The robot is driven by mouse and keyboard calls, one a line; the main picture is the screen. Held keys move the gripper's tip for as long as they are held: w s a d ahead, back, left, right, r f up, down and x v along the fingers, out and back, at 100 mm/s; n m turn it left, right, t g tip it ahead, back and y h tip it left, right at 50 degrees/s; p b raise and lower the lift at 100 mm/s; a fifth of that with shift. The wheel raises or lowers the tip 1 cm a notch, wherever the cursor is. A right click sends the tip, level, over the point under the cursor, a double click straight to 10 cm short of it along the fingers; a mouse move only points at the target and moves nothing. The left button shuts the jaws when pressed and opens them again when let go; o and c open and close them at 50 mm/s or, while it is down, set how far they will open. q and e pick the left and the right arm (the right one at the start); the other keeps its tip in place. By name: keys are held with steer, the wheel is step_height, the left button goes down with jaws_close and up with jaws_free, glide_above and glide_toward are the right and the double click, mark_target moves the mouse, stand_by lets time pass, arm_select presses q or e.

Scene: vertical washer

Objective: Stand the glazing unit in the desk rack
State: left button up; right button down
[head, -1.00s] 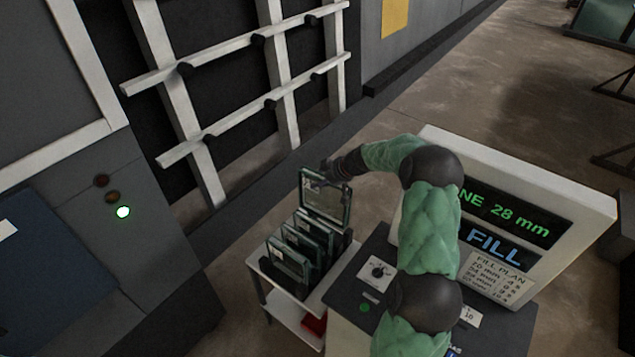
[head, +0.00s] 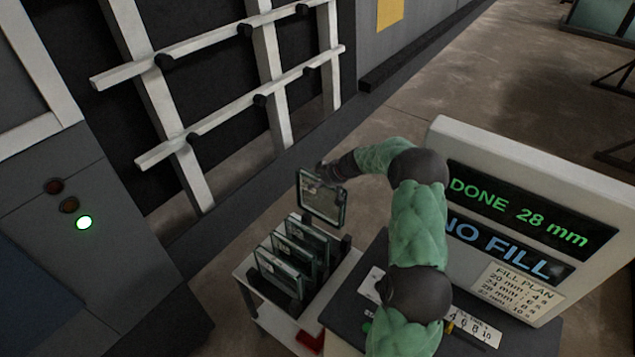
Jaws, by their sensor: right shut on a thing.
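My right gripper (head: 333,172) is shut on the top edge of a glazing unit (head: 320,203), a small framed glass pane. It holds the pane roughly upright above the back end of the desk rack. The desk rack (head: 346,243) is dark and sits on a white cart. Several similar units (head: 283,277) stand in it side by side, towards the front left. The lower edge of the held pane overlaps the rack's far end in the picture; I cannot tell whether they touch. My left gripper is not in view.
The white cart (head: 245,275) stands beside a console whose display (head: 530,205) reads "DONE 28 mm" and "NO FILL". A red item (head: 310,341) lies on the lower shelf.

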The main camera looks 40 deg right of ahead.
steer(key=shift+r, duration=0.2)
step_height(320, 180, down, 17)
steer(key=b, duration=1.8)
steer(key=shift+f, duration=0.2)
stand_by(0.4)
